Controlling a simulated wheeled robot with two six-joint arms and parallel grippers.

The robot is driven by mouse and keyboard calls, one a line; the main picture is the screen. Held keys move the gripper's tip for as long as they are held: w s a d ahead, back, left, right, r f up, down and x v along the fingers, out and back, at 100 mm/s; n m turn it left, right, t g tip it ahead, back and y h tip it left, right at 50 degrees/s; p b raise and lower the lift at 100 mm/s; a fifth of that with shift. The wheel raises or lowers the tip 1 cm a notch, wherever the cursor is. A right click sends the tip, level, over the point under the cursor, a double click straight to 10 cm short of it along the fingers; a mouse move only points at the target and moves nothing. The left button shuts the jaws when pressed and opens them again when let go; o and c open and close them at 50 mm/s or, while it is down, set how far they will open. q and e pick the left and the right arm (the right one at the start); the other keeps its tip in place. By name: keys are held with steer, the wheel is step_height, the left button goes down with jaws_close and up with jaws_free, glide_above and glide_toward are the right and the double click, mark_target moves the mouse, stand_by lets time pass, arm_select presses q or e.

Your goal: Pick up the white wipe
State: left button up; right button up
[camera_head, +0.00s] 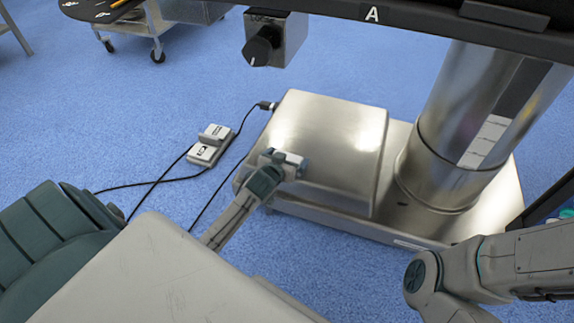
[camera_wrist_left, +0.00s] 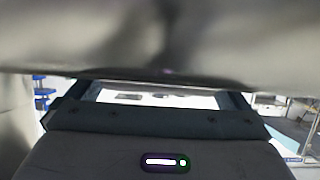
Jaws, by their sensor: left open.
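I cannot make out a white wipe in either view. My left gripper (camera_head: 292,163) is small in the head view, at the near left edge of the metal box on the table's base. A pale part shows at its end, and I cannot tell any cloth from the gripper there. In the left wrist view, my left gripper (camera_wrist_left: 158,98) is open, with a bright gap between its dark fingers. A blurred grey surface fills the top of that view and hides much beyond it. My right arm shows at the lower right of the head view, but its gripper does not show.
The metal box (camera_head: 335,135) and the thick column (camera_head: 455,140) stand on the table's base (camera_head: 490,205). The dark tabletop edge (camera_head: 420,22) crosses above. White pedals (camera_head: 210,145) with black cables lie on the blue floor (camera_head: 130,115). A cart (camera_head: 145,22) stands far left.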

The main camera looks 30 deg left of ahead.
arm_select(q)
steer(key=shift+w+f, duration=0.15)
steer(key=shift+w, duration=0.25)
steer(key=c, duration=0.7)
